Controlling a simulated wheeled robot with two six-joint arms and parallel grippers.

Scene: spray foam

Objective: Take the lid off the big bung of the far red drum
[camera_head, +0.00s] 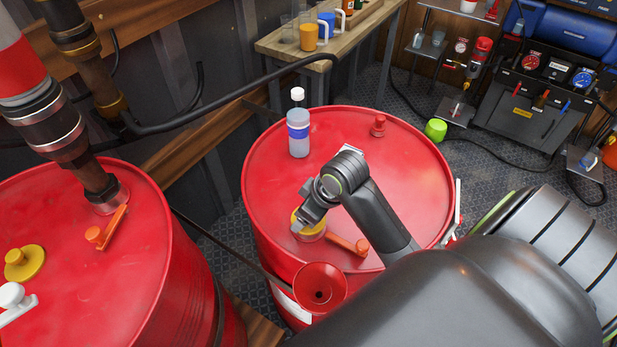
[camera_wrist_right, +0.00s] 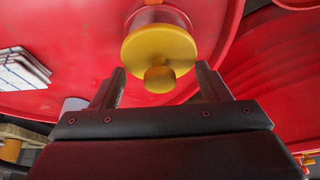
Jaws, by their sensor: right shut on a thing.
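The far red drum (camera_head: 400,190) stands in the middle of the head view. A yellow lid (camera_head: 312,236) shows at its big bung, partly hidden by my right gripper (camera_head: 303,214). In the right wrist view the round yellow lid (camera_wrist_right: 159,48) with its small knob lies between the fingertips of the right gripper (camera_wrist_right: 160,76). The gripper is shut on the lid's edge. A red bung collar (camera_wrist_right: 155,16) shows just behind the lid; I cannot tell whether they touch. My left gripper is not in view.
A clear bottle (camera_head: 299,135) and a small red bung (camera_head: 378,126) are on the far drum's top. An orange lever (camera_head: 348,244) and red funnel (camera_head: 320,288) are near the lid. The near drum (camera_head: 150,270) stands left, with a pipe and another yellow lid (camera_head: 25,263).

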